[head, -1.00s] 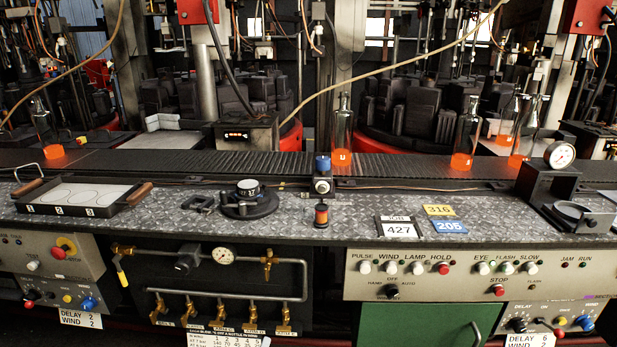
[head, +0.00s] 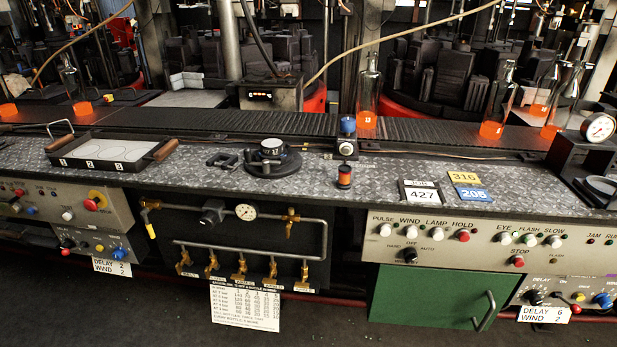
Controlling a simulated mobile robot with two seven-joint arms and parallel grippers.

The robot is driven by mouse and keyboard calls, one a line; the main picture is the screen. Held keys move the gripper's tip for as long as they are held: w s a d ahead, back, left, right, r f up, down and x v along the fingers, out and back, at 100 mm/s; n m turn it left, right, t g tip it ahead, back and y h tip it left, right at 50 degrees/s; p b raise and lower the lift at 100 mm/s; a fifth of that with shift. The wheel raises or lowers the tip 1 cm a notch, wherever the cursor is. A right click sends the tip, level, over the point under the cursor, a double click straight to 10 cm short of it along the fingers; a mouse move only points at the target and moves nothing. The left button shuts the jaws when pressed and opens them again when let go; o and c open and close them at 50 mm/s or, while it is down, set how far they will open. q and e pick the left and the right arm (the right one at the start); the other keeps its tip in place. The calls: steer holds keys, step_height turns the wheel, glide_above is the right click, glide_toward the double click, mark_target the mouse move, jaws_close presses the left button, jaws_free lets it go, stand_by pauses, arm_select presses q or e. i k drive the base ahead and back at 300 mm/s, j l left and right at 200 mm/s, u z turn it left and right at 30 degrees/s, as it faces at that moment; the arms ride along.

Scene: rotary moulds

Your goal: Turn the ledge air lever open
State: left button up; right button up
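An air pipe panel (head: 255,215) is set in the front below the ledge (head: 215,173). At its left end a brass valve with a yellow-tipped lever (head: 149,224) hangs downward. A brass valve (head: 291,219) sits on the upper pipe at the right. Several brass taps (head: 239,270) line the lower pipe. On the ledge's back edge stands a small blue-topped fitting (head: 347,136). I cannot tell for certain which of these is the ledge air lever. Neither of my grippers shows.
A handled tray (head: 103,165), a round black gauge stand (head: 272,160), an orange-and-black spool (head: 344,176) and number plates (head: 422,194) lie on the ledge. Glowing-bottomed bottles (head: 368,97) stand on the conveyor (head: 300,125) behind. A white printed sheet (head: 245,307) hangs below the taps. The floor in front is clear.

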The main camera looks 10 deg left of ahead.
mark_target(149, 225)
steer(key=i+j+u, duration=0.15)
steer(key=j+u, duration=0.15)
steer(key=i+j+u, duration=0.15)
steer(key=j+u, duration=0.15)
steer(key=i+j+u, duration=0.35)
steer(key=k+j, duration=0.1)
